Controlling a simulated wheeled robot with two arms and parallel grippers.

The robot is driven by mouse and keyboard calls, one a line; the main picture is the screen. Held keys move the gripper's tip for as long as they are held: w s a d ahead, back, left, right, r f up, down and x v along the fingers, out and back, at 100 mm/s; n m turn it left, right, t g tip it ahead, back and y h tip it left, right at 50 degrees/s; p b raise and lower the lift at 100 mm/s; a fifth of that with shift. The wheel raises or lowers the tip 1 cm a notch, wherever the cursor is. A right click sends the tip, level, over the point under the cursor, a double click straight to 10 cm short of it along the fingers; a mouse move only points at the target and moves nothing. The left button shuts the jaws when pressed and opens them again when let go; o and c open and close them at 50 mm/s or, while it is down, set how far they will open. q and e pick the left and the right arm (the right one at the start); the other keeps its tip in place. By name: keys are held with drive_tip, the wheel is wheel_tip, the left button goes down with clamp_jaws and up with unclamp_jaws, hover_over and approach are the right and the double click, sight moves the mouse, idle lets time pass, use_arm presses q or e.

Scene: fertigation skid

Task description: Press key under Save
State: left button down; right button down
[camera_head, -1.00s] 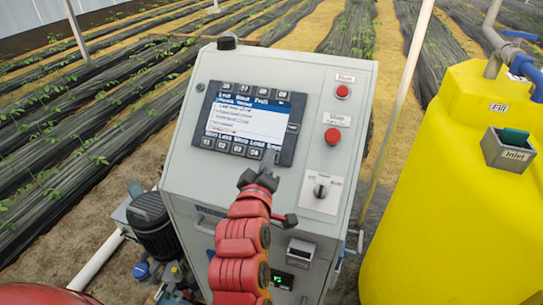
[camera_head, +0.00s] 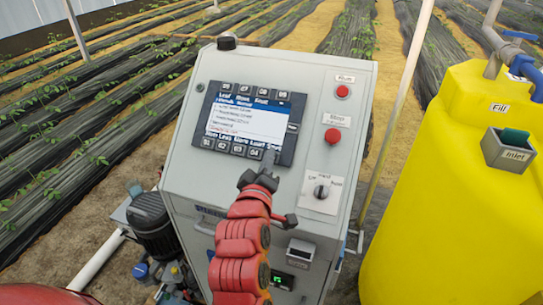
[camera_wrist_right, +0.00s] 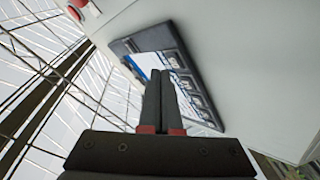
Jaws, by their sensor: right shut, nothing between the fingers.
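The control panel's display (camera_head: 246,118) shows a blue-and-white screen with several labels along its bottom edge. The rightmost label, partly visible, looks like Save (camera_head: 273,147). A row of dark numbered keys (camera_head: 238,149) runs beneath the labels. The key under the rightmost label is hidden behind my right gripper (camera_head: 268,161). That gripper is shut and empty, its tips at the display's lower right corner. In the right wrist view the closed fingers (camera_wrist_right: 166,74) point at the display unit (camera_wrist_right: 180,58), over its key row. Contact cannot be told. My left gripper is not in view.
Right of the display are a red upper button (camera_head: 343,91), a red Stop button (camera_head: 333,136) and a rotary switch (camera_head: 321,191). They are on the grey cabinet (camera_head: 190,175). A yellow tank (camera_head: 440,190) stands to the right. Crop rows lie behind.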

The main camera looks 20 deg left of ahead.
drive_tip(key=shift+w+f, duration=0.1)
drive_tip(key=shift+f, duration=0.05)
idle(0.4)
drive_tip(key=shift+w+f+b, duration=0.2)
drive_tip(key=shift+w+b, duration=0.05)
drive_tip(key=shift+b, duration=0.05)
drive_tip(key=shift+w+f, duration=0.2)
drive_tip(key=shift+f, duration=0.05)
idle(0.6)
drive_tip(key=shift+s+r, duration=0.1)
idle(0.4)
drive_tip(key=shift+s+r, duration=0.45)
drive_tip(key=shift+r, duration=0.05)
drive_tip(key=s+r+p, duration=0.1)
drive_tip(key=r, duration=0.1)
drive_tip(key=s+r+p, duration=0.1)
drive_tip(key=s, duration=0.1)
drive_tip(key=shift+s+r, duration=0.15)
drive_tip(key=shift+r, duration=0.2)
idle(0.5)
